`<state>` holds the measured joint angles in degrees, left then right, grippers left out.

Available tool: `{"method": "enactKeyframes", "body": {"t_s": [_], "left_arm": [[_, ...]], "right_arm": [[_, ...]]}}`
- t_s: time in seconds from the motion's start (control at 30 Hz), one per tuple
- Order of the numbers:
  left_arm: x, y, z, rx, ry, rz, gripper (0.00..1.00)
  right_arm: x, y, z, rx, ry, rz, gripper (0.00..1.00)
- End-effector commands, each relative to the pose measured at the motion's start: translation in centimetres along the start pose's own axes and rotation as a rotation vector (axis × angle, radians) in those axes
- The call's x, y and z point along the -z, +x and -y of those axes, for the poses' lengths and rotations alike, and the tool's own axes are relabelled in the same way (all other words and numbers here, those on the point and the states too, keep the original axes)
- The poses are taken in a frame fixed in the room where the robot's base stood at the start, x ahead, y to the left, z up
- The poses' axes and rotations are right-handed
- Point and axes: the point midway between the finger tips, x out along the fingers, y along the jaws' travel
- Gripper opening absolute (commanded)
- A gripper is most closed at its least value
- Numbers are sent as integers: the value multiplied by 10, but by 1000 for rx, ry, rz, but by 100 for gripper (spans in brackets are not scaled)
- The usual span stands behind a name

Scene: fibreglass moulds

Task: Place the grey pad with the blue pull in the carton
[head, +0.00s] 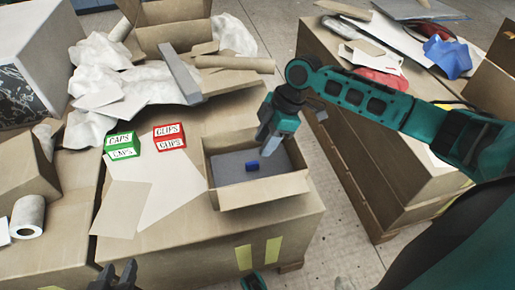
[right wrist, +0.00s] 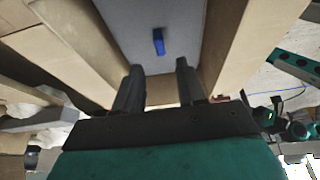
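The grey pad (head: 230,167) lies inside the open carton (head: 262,193), with its blue pull (head: 252,166) facing up. In the right wrist view the pad (right wrist: 185,35) and the blue pull (right wrist: 158,41) show beyond the fingertips, between the carton walls (right wrist: 237,45). My right gripper (head: 266,140) is over the carton, above the pad. Its fingers (right wrist: 158,72) are apart with nothing between them, clear of the pull. My left gripper (head: 117,268) is at the bottom edge of the head view, fingers apart and empty.
A green CAPS box (head: 122,146) and a red CLIPS box (head: 169,137) stand on paper left of the carton. Crumpled paper (head: 100,52), a cardboard tube (head: 235,63) and a grey bar (head: 180,73) lie behind. Another cluttered box stack (head: 350,130) stands right, across a floor gap.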

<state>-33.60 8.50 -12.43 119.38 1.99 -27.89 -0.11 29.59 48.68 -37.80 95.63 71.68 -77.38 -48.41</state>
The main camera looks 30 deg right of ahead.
Motion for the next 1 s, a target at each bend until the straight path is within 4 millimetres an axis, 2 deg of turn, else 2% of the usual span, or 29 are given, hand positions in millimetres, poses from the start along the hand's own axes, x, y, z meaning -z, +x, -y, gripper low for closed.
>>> {"method": "enactKeyframes", "body": {"t_s": [0.03, 0.1, 0.3, 1.0], "left_arm": [[1, -3, 1, 2, 1, 5, 38], [-2, -4, 2, 4, 2, 12, 38], [-1, -7, 2, 3, 5, 19, 38], [4, -7, 1, 3, -1, 10, 38]], "right_arm": [[0, -14, 0, -2, 0, 3, 40], [1, -25, 0, -2, 0, 1, 40], [0, -44, 0, 1, -1, 1, 40], [0, -46, 0, 1, -1, 0, 40]]}}
